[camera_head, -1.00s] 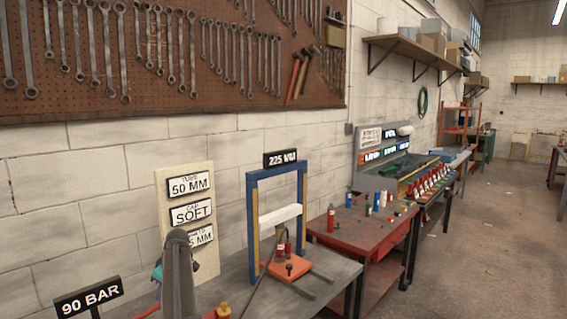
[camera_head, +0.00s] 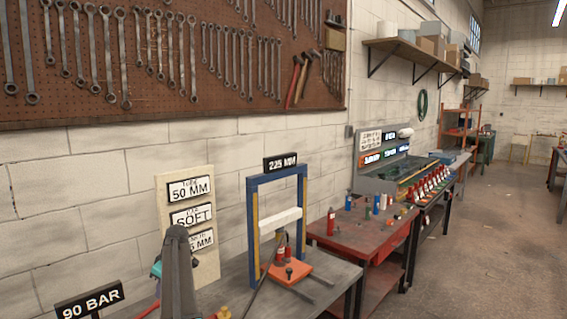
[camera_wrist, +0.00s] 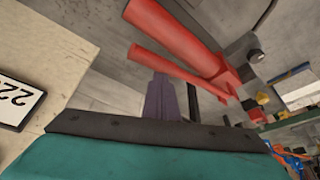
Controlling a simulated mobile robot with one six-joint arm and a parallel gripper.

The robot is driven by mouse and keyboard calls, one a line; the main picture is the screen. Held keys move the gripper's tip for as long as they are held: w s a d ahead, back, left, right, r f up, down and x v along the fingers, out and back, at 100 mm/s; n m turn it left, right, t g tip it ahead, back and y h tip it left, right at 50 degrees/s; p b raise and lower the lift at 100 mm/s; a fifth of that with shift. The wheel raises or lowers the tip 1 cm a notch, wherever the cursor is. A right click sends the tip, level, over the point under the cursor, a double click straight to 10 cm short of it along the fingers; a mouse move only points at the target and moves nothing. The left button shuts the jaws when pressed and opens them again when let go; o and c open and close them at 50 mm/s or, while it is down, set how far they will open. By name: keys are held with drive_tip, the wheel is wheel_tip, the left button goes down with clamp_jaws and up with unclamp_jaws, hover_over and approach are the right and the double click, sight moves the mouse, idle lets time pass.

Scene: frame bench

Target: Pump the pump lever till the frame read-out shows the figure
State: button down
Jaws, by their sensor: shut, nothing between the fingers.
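A blue frame (camera_head: 253,232) stands on the bench, with a white crossbar (camera_head: 281,220) and a small red cylinder (camera_head: 287,252) over an orange base (camera_head: 290,274). Its read-out (camera_head: 280,161) shows 225 MM. A second read-out (camera_head: 90,300) shows 90 BAR. In the wrist view the red pump body (camera_wrist: 168,30) and the thinner red pump lever (camera_wrist: 165,64) run diagonally. My gripper (camera_wrist: 160,95) is shut and empty, its dark finger below the lever; I cannot tell whether they touch. In the head view my arm hides most of the pump; part of the red lever (camera_head: 145,309) shows.
A card board (camera_head: 206,262) behind the bench (camera_head: 235,275) reads 50 MM, SOFT and a partly hidden figure; a card (camera_wrist: 18,100) starting 22 shows in the wrist view. A dark hose runs to the frame. A red table (camera_head: 350,236) with small items stands right.

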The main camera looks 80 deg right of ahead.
drive_tip(key=shift+r+p, duration=0.4)
drive_tip(key=shift+r, duration=0.8)
drive_tip(key=shift+f, duration=0.1)
drive_tip(key=shift+f+b, duration=1.85)
drive_tip(key=shift+f, duration=1.95)
drive_tip(key=shift+r+p, duration=1.8)
drive_tip(key=shift+r, duration=2.05)
drive_tip(key=shift+f, duration=0.15)
drive_tip(key=shift+r, duration=0.25)
